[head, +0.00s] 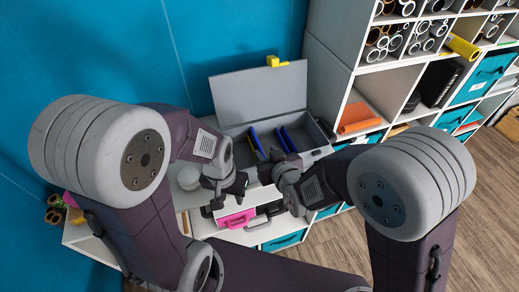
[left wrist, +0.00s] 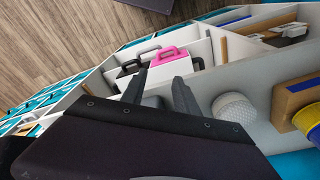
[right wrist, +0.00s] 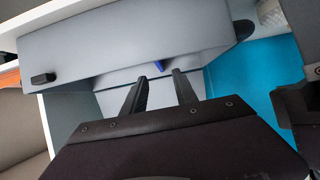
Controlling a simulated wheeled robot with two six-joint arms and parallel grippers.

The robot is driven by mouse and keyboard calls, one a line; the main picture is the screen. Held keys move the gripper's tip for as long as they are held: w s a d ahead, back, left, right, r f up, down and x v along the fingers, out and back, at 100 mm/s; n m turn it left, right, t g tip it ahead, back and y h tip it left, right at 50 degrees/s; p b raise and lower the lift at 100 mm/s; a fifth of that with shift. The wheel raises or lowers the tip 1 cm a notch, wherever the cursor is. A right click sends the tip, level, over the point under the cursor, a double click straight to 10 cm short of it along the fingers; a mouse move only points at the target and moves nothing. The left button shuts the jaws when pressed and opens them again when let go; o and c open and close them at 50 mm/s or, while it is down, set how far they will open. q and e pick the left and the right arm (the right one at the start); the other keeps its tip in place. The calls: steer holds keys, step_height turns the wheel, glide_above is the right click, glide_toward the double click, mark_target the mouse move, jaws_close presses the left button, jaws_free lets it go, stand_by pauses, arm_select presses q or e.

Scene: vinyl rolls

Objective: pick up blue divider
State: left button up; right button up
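Blue dividers (head: 285,139) stand inside an open grey box (head: 318,134) in the head view, with a yellow piece beside the left ones. In the right wrist view a small piece of blue divider (right wrist: 159,66) shows beyond and between my fingertips; the rest is hidden. My right gripper (head: 268,168) is at the front edge of the box; its fingers (right wrist: 160,77) are apart with nothing between them. My left gripper (head: 241,185) is lower and left of it, in front of the box. Its fingers (left wrist: 160,78) are apart and empty.
A white rounded object (left wrist: 237,108) stands near my left gripper. Shelves with rolls rise at right.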

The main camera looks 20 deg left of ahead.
mark_target(259, 144)
steer(key=x, duration=0.4)
steer(key=shift+w+a+p, duration=0.1)
steer(key=shift+a+p, duration=0.1)
steer(key=shift+p, duration=0.1)
steer(key=shift+w+d+f, duration=0.1)
steer(key=shift+w, duration=0.05)
steer(key=p+x, duration=0.1)
steer(key=x, duration=0.3)
steer(key=shift+w+f, duration=0.1)
steer(key=shift+f, duration=0.05)
steer(key=shift+w+f, duration=0.2)
steer(key=shift+w, duration=0.05)
arm_select(q)
steer(key=shift+w+a+r, duration=0.1)
steer(key=shift+a+r, duration=0.05)
steer(key=shift+r, duration=0.3)
steer(key=shift+w+a+r, duration=0.1)
steer(key=shift+r, duration=0.3)
arm_select(e)
steer(key=shift+s+r, duration=0.1)
steer(key=shift+s, duration=0.05)
steer(key=c, duration=0.4)
jaws_close()
